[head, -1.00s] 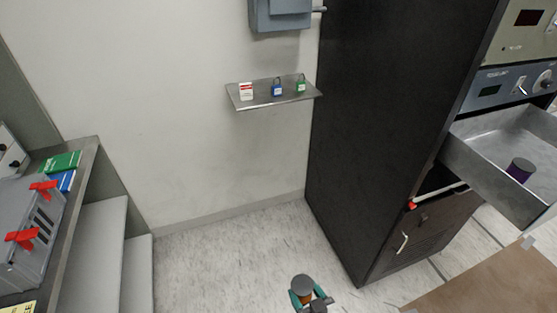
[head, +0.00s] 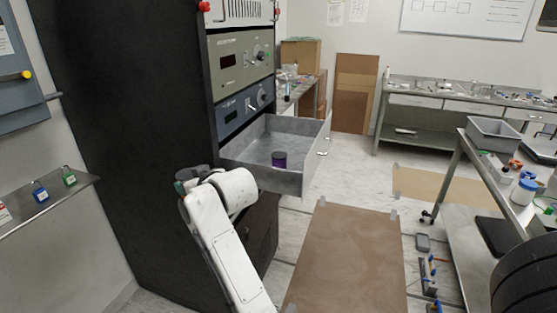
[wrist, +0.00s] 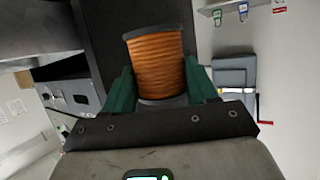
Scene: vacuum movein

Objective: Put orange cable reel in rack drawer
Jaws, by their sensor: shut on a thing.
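The orange cable reel (wrist: 156,66) has dark end flanges and sits between the two green fingers of my gripper (wrist: 160,88) in the wrist view. My gripper is shut on it. In the head view my white arm reaches up beside the black rack, and my gripper (head: 187,179) is mostly hidden behind the arm, left of the drawer. The grey metal rack drawer (head: 255,178) is pulled open. The reel in my grip is apart from the drawer.
The tall black rack (head: 130,130) stands behind my arm. A small shelf (head: 50,205) with padlocks is on the wall at left. A brown mat (head: 350,255) lies on the floor right of the drawer. A cart (head: 470,190) stands at far right.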

